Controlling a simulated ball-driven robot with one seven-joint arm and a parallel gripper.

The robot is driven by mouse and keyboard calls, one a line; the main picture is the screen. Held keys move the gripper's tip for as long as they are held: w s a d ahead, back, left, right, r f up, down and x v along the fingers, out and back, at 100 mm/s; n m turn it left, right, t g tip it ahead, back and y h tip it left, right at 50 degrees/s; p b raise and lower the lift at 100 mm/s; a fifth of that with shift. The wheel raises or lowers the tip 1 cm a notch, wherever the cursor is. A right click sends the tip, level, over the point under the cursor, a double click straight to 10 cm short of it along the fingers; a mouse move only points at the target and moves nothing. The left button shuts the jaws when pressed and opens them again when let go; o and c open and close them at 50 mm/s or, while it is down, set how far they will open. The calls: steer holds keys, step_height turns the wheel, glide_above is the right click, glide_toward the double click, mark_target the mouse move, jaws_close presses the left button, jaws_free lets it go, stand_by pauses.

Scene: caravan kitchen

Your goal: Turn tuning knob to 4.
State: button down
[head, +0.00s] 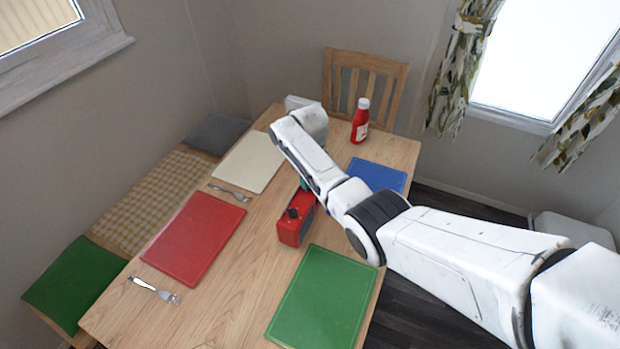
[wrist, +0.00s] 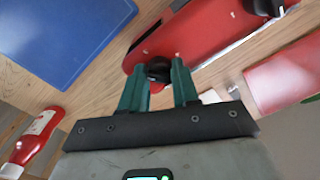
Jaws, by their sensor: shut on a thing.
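A red radio (head: 290,232) stands on the wooden table, partly hidden behind my arm in the head view. The radio also shows in the wrist view (wrist: 205,42), with a black knob (wrist: 158,69) near one end and another dark knob (wrist: 268,6) near the other. My gripper (wrist: 158,80) has its two green fingers on either side of the first knob and is shut on it. The knob's markings and pointer setting cannot be read. In the head view only a small bit of the green fingers shows beside the radio.
Red (head: 195,240), green (head: 322,300), blue (head: 378,176) and cream (head: 248,160) mats lie around the radio. A ketchup bottle (head: 360,122) stands at the table's far end. Forks (head: 155,290) lie by the left mats. A chair (head: 365,75) is behind.

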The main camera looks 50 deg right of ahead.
steer(key=m, duration=0.5)
steer(key=shift+m, duration=0.3)
steer(key=m, duration=0.5)
steer(key=shift+b, duration=0.35)
steer(key=m, duration=0.5)
steer(key=shift+m+b, duration=0.35)
steer(key=shift+m, duration=0.05)
steer(key=m+b, duration=0.1)
steer(key=m, duration=0.4)
steer(key=shift+r+m, duration=0.1)
steer(key=shift+m, duration=0.2)
steer(key=c, duration=0.8)
jaws_free()
step_height(320, 180, up, 11)
steer(key=shift+f+b, duration=0.15)
steer(key=shift+b, duration=0.3)
